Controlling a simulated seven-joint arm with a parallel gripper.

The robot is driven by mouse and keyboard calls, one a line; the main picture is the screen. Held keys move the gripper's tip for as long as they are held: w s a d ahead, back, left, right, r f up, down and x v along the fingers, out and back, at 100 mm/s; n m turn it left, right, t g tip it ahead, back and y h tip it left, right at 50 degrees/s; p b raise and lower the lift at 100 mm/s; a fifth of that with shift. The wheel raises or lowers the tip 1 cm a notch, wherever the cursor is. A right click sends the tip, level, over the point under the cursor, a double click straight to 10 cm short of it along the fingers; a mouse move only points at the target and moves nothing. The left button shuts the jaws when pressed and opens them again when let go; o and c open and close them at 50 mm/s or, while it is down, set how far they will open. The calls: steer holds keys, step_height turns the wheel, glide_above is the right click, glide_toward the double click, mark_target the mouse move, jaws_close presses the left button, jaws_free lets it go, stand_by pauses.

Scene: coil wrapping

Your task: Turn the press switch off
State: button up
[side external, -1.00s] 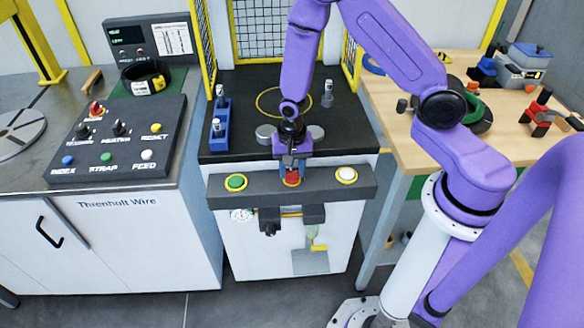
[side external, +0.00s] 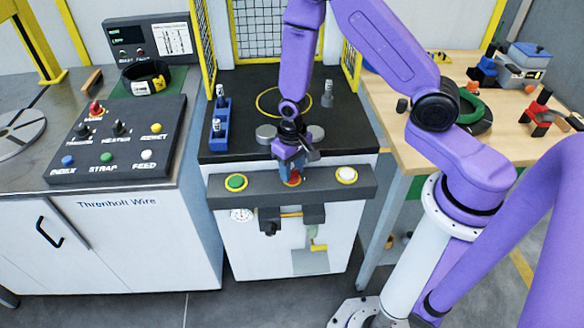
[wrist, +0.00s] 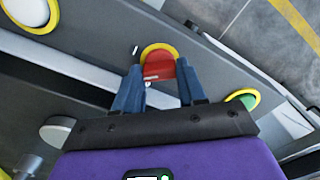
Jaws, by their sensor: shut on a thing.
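The red press switch (side external: 294,181) sits in the middle of the grey front bar of the press, and my gripper (side external: 291,172) is down on it from above. In the wrist view, the red switch (wrist: 158,68), in its yellow ring, lies between the two blue fingers of my gripper (wrist: 159,66). The fingers are shut on the switch's knob. My gripper is turned at an angle to the bar. Part of the knob is hidden by the fingers.
On the same bar, a green button (side external: 236,182) is to the left and a white button (side external: 346,175) to the right. Behind, the black press table (side external: 240,100) holds a blue rack (side external: 220,125). A control box (side external: 118,140) stands left; a wooden bench (side external: 420,145) stands right.

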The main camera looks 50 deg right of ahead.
mark_target(292, 172)
steer(key=n, duration=0.5)
steer(key=shift+n, duration=2.5)
steer(key=o, duration=1.1)
steer(key=shift+c, duration=0.2)
steer(key=shift+r, duration=0.15)
step_height(292, 172, up, 10)
